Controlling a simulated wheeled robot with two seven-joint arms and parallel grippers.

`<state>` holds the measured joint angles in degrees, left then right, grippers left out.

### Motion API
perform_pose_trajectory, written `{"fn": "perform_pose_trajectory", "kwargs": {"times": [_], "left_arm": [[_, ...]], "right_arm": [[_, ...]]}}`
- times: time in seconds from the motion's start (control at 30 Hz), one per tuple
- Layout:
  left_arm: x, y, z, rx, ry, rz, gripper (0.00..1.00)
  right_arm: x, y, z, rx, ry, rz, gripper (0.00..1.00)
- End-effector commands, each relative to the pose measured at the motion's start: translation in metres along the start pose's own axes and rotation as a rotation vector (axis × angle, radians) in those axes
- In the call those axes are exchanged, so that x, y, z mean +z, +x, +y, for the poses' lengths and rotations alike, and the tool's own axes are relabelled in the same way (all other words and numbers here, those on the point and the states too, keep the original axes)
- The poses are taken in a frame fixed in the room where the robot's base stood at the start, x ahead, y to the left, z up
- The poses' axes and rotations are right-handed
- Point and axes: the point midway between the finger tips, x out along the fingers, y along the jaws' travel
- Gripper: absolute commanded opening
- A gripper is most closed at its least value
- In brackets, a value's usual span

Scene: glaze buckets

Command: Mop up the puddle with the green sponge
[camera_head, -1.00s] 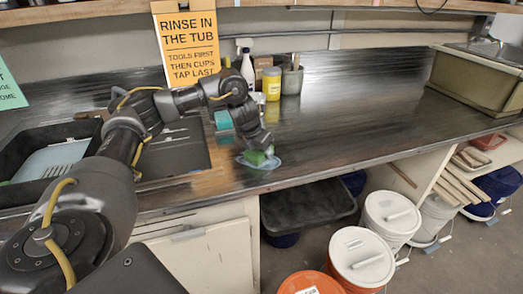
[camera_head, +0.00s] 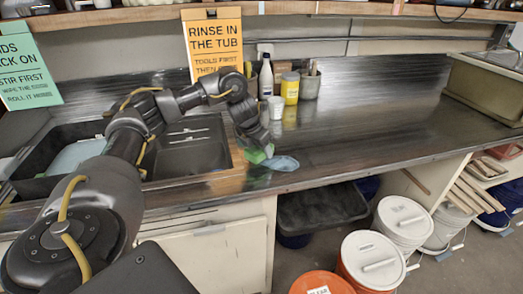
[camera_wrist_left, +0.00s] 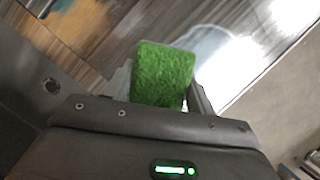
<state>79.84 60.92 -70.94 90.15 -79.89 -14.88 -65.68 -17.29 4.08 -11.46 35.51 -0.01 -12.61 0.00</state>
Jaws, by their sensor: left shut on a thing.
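The green sponge (camera_head: 258,155) is in my left gripper (camera_head: 256,145), low over the dark counter near its front edge. In the left wrist view the sponge (camera_wrist_left: 160,75) sticks out from the shut jaws. The puddle (camera_head: 284,163) is a pale bluish patch just right of the sponge in the head view. It also shows in the left wrist view (camera_wrist_left: 210,42), beside the sponge. I cannot tell whether the sponge touches the counter. My right gripper is not in view.
The sink (camera_head: 192,150) lies left of the gripper. Behind stand a white cup (camera_head: 275,108), a spray bottle (camera_head: 266,78), a yellow jar (camera_head: 290,88) and a grey pot (camera_head: 309,85). Lidded buckets (camera_head: 373,258) stand on the floor below.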

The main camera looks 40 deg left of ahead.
Motion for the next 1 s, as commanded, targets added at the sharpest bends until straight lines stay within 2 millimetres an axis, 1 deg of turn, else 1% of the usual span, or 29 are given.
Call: {"fn": "perform_pose_trajectory", "kwargs": {"times": [0.03,0.1,0.3,0.5,0.67,1.0], "left_arm": [[0.004,-0.009,0.000,-0.001,0.000,-0.002,0.22],[0.007,-0.015,-0.001,-0.001,0.001,-0.003,0.22],[0.015,-0.031,-0.003,-0.003,0.004,-0.002,0.22],[0.021,-0.043,-0.003,-0.003,0.004,-0.002,0.22],[0.022,-0.046,-0.003,-0.003,0.004,-0.003,0.22],[0.022,-0.046,-0.003,-0.003,0.004,-0.003,0.22]], "right_arm": [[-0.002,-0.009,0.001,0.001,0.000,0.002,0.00],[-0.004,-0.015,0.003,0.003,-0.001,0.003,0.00],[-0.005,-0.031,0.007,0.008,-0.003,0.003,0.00],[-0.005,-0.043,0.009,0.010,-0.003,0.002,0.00],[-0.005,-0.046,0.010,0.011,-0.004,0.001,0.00],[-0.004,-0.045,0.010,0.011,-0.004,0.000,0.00]]}}
